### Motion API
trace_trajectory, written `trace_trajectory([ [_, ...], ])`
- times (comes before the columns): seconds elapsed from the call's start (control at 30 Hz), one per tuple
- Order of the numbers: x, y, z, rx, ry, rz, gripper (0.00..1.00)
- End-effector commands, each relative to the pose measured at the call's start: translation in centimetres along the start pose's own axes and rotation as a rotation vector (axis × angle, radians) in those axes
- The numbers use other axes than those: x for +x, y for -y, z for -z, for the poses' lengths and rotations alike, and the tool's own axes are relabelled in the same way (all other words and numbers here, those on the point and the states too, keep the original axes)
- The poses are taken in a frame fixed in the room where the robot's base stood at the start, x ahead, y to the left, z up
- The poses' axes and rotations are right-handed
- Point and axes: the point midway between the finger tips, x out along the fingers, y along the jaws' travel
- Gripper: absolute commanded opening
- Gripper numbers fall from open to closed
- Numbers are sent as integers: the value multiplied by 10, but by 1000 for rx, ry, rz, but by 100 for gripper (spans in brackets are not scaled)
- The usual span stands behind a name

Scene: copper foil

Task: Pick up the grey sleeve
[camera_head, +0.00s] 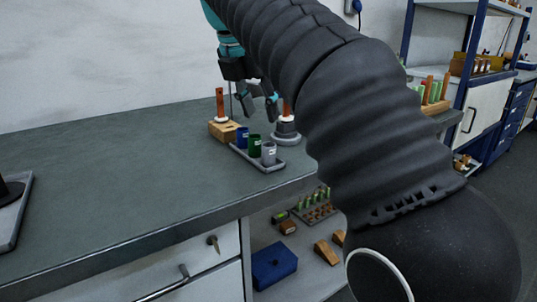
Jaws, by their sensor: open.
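The grey sleeve (269,154) stands upright at the near right end of a small grey tray (271,169) on the bench. A green sleeve (254,146) and a blue sleeve (242,138) stand beside it in a row in the same tray. My gripper (259,108) is open and empty. It hangs with its fingers pointing down, above and behind the row of sleeves and apart from the grey one.
A wooden block (224,130) with a copper-coloured rod stands left of the tray. A round grey stand (286,134) with another rod is at its right, partly hidden by my arm. The dark bench top (120,165) is clear to the left, up to a tray (14,225) at the edge.

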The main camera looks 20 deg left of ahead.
Motion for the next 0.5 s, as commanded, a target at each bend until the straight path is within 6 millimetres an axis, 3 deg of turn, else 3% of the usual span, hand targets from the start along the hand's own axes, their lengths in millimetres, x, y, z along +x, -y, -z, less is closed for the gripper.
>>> trace_trajectory([
  [0.3,41,1,0,1,0,2,43],
  [0.5,51,0,1,2,0,0,43],
])
